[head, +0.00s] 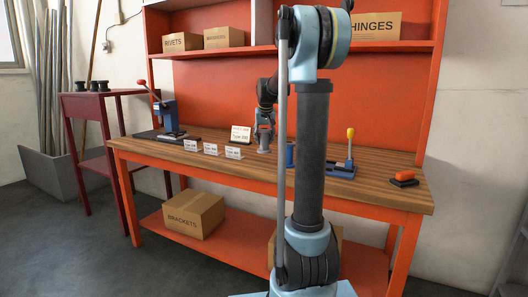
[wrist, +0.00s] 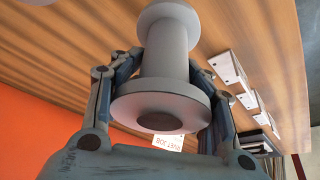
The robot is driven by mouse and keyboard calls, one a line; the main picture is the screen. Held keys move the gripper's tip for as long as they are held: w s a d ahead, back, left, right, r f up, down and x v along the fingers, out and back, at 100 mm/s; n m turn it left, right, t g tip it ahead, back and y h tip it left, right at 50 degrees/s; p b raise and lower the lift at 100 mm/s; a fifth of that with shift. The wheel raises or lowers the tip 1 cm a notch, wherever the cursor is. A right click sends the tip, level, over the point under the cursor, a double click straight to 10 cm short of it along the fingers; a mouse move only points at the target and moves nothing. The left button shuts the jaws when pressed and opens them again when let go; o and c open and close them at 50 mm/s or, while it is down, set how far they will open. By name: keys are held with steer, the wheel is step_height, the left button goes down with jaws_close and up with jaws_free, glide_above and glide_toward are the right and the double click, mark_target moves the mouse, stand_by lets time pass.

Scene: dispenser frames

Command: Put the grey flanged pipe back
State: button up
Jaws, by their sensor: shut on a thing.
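The grey flanged pipe fills the middle of the wrist view (wrist: 166,48), its near round flange with a dark bore facing the camera. My gripper (wrist: 162,88) has a finger on each side of it and is shut on it. In the head view my gripper (head: 265,133) is low over the middle of the workbench, and the pipe (head: 264,150) shows small and grey below it. I cannot tell whether its lower end touches the bench top. My own arm hides part of the bench right of it.
On the workbench (head: 380,190) stand several small label cards (head: 211,149), a larger card (head: 240,133), a blue press (head: 167,112), a blue cylinder (head: 290,154), a yellow-handled clamp (head: 343,166) and an orange-topped block (head: 404,179). A dark red stand (head: 95,96) with dark spool-like parts is left.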

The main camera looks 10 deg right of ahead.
mark_target(265, 130)
steer(key=shift+f, duration=2.35)
steer(key=o, duration=1.7)
steer(key=v, duration=1.2)
steer(key=shift+s, duration=0.2)
steer(key=s+f, duration=0.8)
steer(key=s, duration=0.5)
steer(key=s+f+g, duration=0.1)
steer(key=s+f, duration=0.8)
steer(key=s, duration=0.5)
steer(key=s+f+g, duration=0.1)
steer(key=s+f, duration=0.8)
steer(key=s, duration=0.5)
steer(key=shift+d+f+n, duration=0.2)
steer(key=shift+d+n, duration=0.05)
steer(key=shift+n, duration=0.05)
